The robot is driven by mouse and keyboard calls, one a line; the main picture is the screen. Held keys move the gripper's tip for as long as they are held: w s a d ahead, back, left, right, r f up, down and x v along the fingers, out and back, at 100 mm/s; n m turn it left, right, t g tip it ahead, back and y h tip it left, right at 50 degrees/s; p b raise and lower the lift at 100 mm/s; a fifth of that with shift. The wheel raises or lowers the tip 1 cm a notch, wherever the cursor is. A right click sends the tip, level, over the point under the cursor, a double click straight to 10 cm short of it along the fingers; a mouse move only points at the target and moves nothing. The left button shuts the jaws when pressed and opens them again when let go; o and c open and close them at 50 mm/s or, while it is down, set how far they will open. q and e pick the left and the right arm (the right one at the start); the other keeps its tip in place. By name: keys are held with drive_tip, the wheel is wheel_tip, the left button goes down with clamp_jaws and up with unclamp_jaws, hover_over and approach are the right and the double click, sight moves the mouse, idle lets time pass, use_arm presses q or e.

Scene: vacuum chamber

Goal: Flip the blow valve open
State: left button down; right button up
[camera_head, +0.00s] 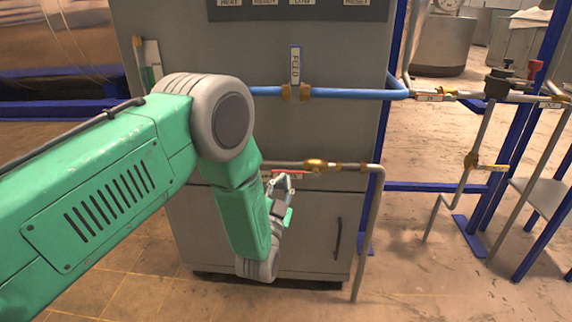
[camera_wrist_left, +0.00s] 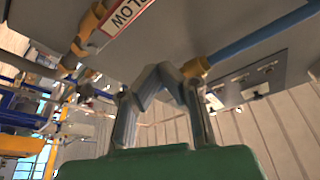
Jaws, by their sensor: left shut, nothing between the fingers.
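The blow valve (camera_head: 316,163) is a brass body on the grey horizontal pipe across the front of the grey cabinet. A red-edged white handle tag (camera_head: 290,173) lies roughly along the pipe, left of the brass body. In the left wrist view the tag reading BLOW (camera_wrist_left: 126,14) is at the top, beside brass fittings (camera_wrist_left: 88,30). My left gripper (camera_head: 284,181) is just below the tag in the head view. In the left wrist view its fingers (camera_wrist_left: 158,78) come together with nothing between them. I cannot tell whether they touch the handle. My right gripper is not in view.
A blue pipe (camera_head: 350,93) with an upright FEED handle (camera_head: 295,65) runs above the blow line. The grey cabinet (camera_head: 330,130) stands close behind the gripper. More pipes and a black-topped valve (camera_head: 498,84) are at right. Floor (camera_head: 400,270) at lower right is clear.

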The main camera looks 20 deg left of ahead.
use_arm(q)
drive_tip(key=shift+v, duration=1.1)
drive_tip(key=shift+d, duration=0.2)
drive_tip(key=s+a+f+n+g+h+p, duration=0.25)
drive_tip(key=s+f+g+p, duration=0.35)
drive_tip(key=s+f+g, duration=0.95)
drive_tip(key=s+a+g+p, duration=0.1)
drive_tip(key=s+g, duration=0.1)
drive_tip(key=s, duration=1)
drive_tip(key=s+a+r+n+g+p, duration=0.1)
drive_tip(key=s+a+g, duration=0.1)
drive_tip(key=s, duration=1.1)
drive_tip(key=shift+s+r+g, duration=0.15)
drive_tip(key=shift+r+g, duration=0.1)
drive_tip(key=shift+g, duration=0.3)
drive_tip(key=shift+n, duration=0.25)
